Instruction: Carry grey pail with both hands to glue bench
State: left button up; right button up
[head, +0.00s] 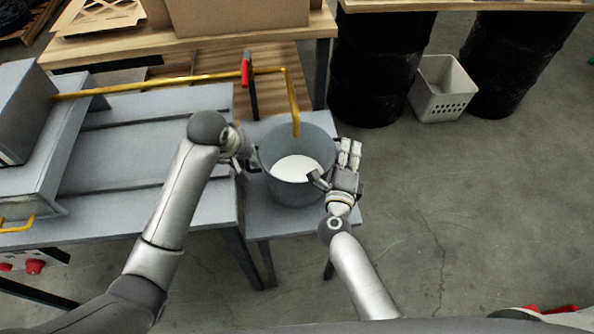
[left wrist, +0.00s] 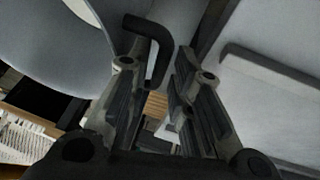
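The grey pail (head: 290,194) stands upright on a small grey stand (head: 267,222), with white contents (head: 298,168) inside. My left gripper (head: 243,158) is at the pail's left side. In the left wrist view the pail's wall (left wrist: 65,45) is at upper left, and its dark handle (left wrist: 158,50) lies between the spread fingers of my left gripper (left wrist: 160,85). My right gripper (head: 345,165) is at the pail's right side, its fingers pointing up beside the rim. Its grip on any handle is unclear. I cannot tell which bench is the glue bench.
A yellow pipe (head: 160,86) with a red lever (head: 246,70) ends above the pail. A grey machine (head: 150,175) stands left. A wooden bench (head: 150,42) with a cardboard box is behind. Black barrels (head: 375,70) and a white basket (head: 441,90) stand back right.

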pick_arm(q)
jog(key=shift+c, duration=0.3)
pick_arm(e)
jog(key=shift+c, duration=0.3)
pick_arm(q)
grip_shut()
pick_arm(e)
jog(key=c, duration=0.5)
grip_shut()
pick_arm(q)
jog(key=shift+r, duration=0.1)
pick_arm(e)
jog(key=shift+r, duration=0.1)
